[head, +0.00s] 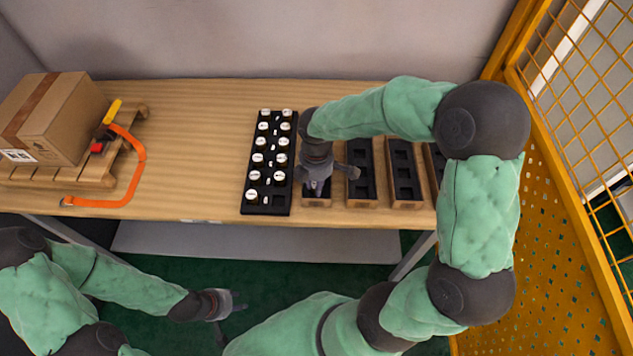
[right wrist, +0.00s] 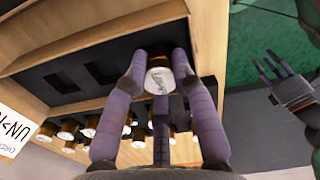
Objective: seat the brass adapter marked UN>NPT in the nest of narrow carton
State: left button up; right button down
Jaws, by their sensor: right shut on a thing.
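My right gripper (head: 318,186) is over the near end of the leftmost narrow carton (head: 317,203) in the head view. In the right wrist view its purple fingers (right wrist: 160,78) are shut on a brass adapter with a pale, marked top (right wrist: 159,82); the marking is too blurred to read. The adapter is at the black insert (right wrist: 60,82) of a carton, which shows square nests. Whether it sits in a nest or above it, I cannot tell. My left gripper (head: 228,305) is open and empty in front of the table; it also shows in the right wrist view (right wrist: 275,75).
A black rack (head: 245,190) with several white-topped adapters stands left of the cartons; its near right slot is empty. More cartons (head: 403,203) stand to the right. A cardboard box (head: 60,115) on a pallet is at far left. Yellow mesh fencing (head: 575,200) borders the right.

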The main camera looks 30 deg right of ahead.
jog(key=shift+f, duration=0.3)
jog(key=c, duration=1)
grip_release()
jog(key=shift+o, duration=0.2)
jog(key=shift+r, duration=0.15)
notch_tip(320, 180, up, 12)
